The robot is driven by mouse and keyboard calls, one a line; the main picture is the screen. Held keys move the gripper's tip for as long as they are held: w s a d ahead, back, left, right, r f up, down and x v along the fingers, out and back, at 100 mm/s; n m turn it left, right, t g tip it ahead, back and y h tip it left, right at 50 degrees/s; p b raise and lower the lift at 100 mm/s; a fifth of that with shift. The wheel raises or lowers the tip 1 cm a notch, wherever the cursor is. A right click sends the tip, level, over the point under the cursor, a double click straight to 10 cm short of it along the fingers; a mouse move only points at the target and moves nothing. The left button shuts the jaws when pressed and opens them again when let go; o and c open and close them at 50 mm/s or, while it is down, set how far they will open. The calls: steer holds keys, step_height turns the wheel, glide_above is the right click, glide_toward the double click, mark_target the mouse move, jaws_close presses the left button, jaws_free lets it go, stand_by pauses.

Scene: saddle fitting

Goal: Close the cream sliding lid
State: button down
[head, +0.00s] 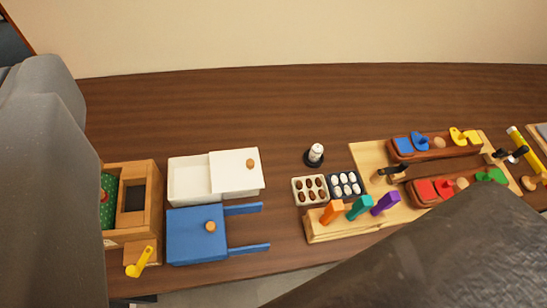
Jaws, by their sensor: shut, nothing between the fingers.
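The cream sliding lid (228,178) has a round wooden knob and sits on the cream box (173,196) left of the picture's middle. The lid lies over the right part of the box, and its right edge reaches the box's right end. The left part of the box is uncovered and looks empty inside. My gripper's fingertips do not show in the head view. Only grey and dark parts of my own body show, at the left edge and the bottom right.
A blue box (190,245) with a wooden knob and two rails adjoins the cream box in front. A wooden box (151,200) with a green inside stands left. Egg trays (308,204), a black-and-white peg (315,153) and a pale board (365,155) with coloured pieces are right. Table behind is clear.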

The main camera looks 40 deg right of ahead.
steer(key=shift+a, duration=0.15)
steer(key=w+d+f+m+g, duration=0.2)
steer(key=w+d+f, duration=0.35)
steer(key=f, duration=0.35)
steer(key=w+d+f+m+g, duration=0.1)
steer(key=w+d+f+g, duration=0.1)
steer(key=w+d+f, duration=0.55)
steer(key=m+g+y, duration=0.1)
steer(key=m+g, duration=0.3)
glide_toward(258, 166)
steer(key=f, duration=0.1)
steer(key=d+f, duration=0.1)
steer(key=w+d+f, duration=0.1)
steer(key=f, duration=0.1)
steer(key=shift+w+f, duration=0.1)
steer(key=shift+w+a, duration=1)
steer(key=shift+a, duration=0.1)
steer(key=shift+w+a, duration=0.2)
steer(key=shift+a, duration=0.1)
